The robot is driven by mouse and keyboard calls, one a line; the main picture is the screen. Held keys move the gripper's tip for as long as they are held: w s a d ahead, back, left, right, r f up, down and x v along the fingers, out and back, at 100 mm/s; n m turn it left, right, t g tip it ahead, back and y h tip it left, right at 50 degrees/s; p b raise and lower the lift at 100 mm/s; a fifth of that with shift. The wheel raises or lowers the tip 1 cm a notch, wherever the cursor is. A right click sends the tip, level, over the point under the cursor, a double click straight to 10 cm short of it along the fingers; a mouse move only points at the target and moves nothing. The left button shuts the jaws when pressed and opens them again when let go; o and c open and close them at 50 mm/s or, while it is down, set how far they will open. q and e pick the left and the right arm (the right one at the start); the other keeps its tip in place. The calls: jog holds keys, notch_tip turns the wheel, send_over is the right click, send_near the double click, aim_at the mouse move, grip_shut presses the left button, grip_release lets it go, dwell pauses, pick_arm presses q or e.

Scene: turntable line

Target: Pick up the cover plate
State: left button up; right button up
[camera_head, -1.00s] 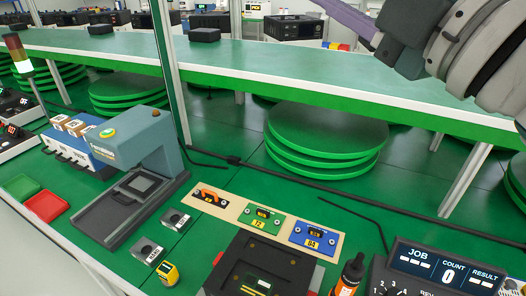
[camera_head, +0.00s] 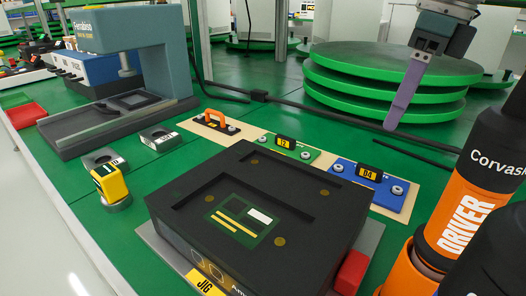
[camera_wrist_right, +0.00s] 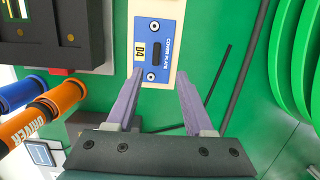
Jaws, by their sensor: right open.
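The cover plate (camera_head: 369,184) is a blue rectangle with a dark raised grip, a yellow D4 label and a round fitting near each end. It lies flat on a beige board (camera_head: 262,156), beside a green plate (camera_head: 291,148). In the right wrist view the cover plate (camera_wrist_right: 154,38), lettered COVER PLATE, lies just ahead of the fingertips. My right gripper (camera_head: 397,124) hangs above and beyond the plate, apart from it. Its purple fingers stand apart and empty in the right wrist view (camera_wrist_right: 161,76). My left gripper is not in view.
A black jig (camera_head: 190,200) stands in front of the board. An orange driver (camera_head: 462,215) stands at the right, close to the plate. A dark plate with an orange handle (camera_head: 216,122) lies at the board's left. Green discs (camera_head: 390,75) are stacked behind.

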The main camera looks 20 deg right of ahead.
send_over(371, 167)
jog(key=d, duration=0.1)
jog(key=f, duration=0.5)
jog(key=shift+s+b, duration=0.4)
jog(key=f, duration=0.3)
jog(key=a+f+b, duration=0.1)
jog(key=f, duration=0.1)
jog(key=shift+w, duration=0.3)
jog(key=shift+r, duration=0.1)
grip_shut()
